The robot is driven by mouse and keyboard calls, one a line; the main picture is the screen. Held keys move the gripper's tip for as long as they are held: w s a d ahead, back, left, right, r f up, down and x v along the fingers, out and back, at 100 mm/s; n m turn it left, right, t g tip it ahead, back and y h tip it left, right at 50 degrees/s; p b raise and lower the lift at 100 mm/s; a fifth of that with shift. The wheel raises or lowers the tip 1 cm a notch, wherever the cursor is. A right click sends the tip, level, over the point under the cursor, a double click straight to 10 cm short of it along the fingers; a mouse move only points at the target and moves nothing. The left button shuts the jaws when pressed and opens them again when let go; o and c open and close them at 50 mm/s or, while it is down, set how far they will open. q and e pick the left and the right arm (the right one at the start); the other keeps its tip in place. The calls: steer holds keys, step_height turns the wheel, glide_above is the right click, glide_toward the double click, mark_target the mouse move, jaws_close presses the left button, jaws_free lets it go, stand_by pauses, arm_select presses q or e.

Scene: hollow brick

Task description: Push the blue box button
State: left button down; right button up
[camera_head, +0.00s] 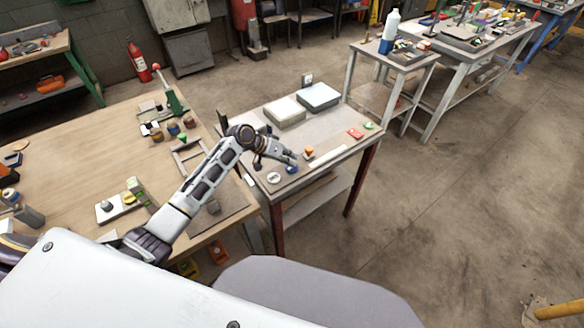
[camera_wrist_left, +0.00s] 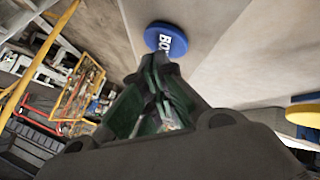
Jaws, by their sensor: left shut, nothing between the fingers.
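The blue box button (camera_head: 292,170) is a small round blue disc near the front edge of the small table (camera_head: 330,141). In the left wrist view the blue button (camera_wrist_left: 166,38) carries white lettering, partly readable as "BO", and lies just beyond the fingertips. My left gripper (camera_head: 291,157) is shut and empty, its tips close to the blue button. In the wrist view the left gripper (camera_wrist_left: 153,68) hides the near edge of the button; I cannot tell whether they touch. My right gripper is not in view.
A white round disc (camera_head: 274,178) lies left of the blue button, and an orange piece (camera_head: 309,152) right of it. Red (camera_head: 355,134) and green (camera_head: 369,125) pieces lie farther right. Two pale boxes (camera_head: 285,112) (camera_head: 318,97) stand at the back. A cluttered wooden workbench (camera_head: 85,150) is at left.

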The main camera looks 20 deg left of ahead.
arm_select(q)
steer(key=shift+r+p, duration=2.55)
steer(key=shift+r, duration=0.45)
steer(key=shift+f, duration=0.1)
